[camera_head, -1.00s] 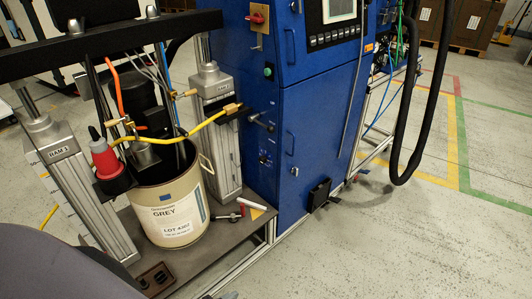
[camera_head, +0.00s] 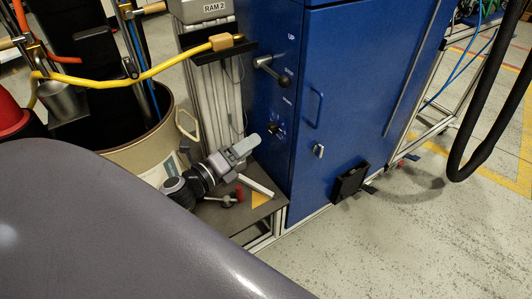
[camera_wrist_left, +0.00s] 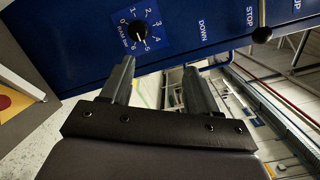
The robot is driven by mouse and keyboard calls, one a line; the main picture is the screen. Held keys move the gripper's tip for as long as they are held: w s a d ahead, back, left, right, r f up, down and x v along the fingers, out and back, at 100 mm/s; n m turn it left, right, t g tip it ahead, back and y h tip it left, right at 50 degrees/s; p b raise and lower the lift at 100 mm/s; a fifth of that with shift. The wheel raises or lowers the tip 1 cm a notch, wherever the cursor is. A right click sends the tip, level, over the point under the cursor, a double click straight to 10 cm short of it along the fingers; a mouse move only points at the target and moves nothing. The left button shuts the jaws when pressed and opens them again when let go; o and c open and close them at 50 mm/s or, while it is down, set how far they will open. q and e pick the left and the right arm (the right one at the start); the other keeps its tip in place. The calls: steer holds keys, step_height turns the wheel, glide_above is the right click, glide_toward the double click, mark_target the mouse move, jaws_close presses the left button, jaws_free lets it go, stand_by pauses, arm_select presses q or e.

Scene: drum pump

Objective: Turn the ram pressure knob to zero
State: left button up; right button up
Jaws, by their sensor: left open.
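The ram pressure knob (camera_wrist_left: 140,29) is a small black knob on a blue dial numbered 0 to 6, labelled RAM bar. Its white mark seems to point near 5; the exact reading is too small to tell. In the head view the knob (camera_head: 272,128) sits low on the side of the blue cabinet. My left gripper (camera_head: 246,146) is open and empty, just below and left of the knob. In the left wrist view the left gripper (camera_wrist_left: 158,75) has its two fingers apart, with the knob beyond the left fingertip, not between them. My right gripper is not in view.
A black-ball lever (camera_head: 284,81) sticks out above the knob, marked UP; it also shows in the wrist view (camera_wrist_left: 262,35). A drum (camera_head: 135,150) stands left, with a yellow hose (camera_head: 150,73) above.

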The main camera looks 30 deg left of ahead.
mark_target(269, 130)
arm_select(q)
steer(key=shift+w+a+f+m+h+b, duration=0.15)
steer(key=shift+w+f+m+h+b, duration=0.3)
steer(key=shift+w+m+b, duration=0.85)
steer(key=shift+w+a+f+m+h+b, duration=0.25)
steer(key=shift+w+f+m+b, duration=0.25)
steer(key=shift+w+m, duration=1.65)
steer(key=shift+w+a+f+m+h+b, duration=0.1)
steer(key=shift+w+f+m+h+b, duration=0.55)
steer(key=shift+w+m, duration=1.05)
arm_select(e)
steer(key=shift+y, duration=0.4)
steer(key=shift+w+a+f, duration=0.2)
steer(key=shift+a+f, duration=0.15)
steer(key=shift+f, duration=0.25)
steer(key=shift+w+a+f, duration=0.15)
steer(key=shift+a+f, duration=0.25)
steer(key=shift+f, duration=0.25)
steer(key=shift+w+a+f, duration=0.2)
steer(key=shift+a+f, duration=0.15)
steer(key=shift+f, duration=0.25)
arm_select(q)
steer(key=shift+w+r+y, duration=0.1)
steer(key=shift+r+y, duration=0.05)
steer(key=shift+y, duration=0.1)
steer(key=shift+n, duration=0.25)
steer(key=c, duration=1)
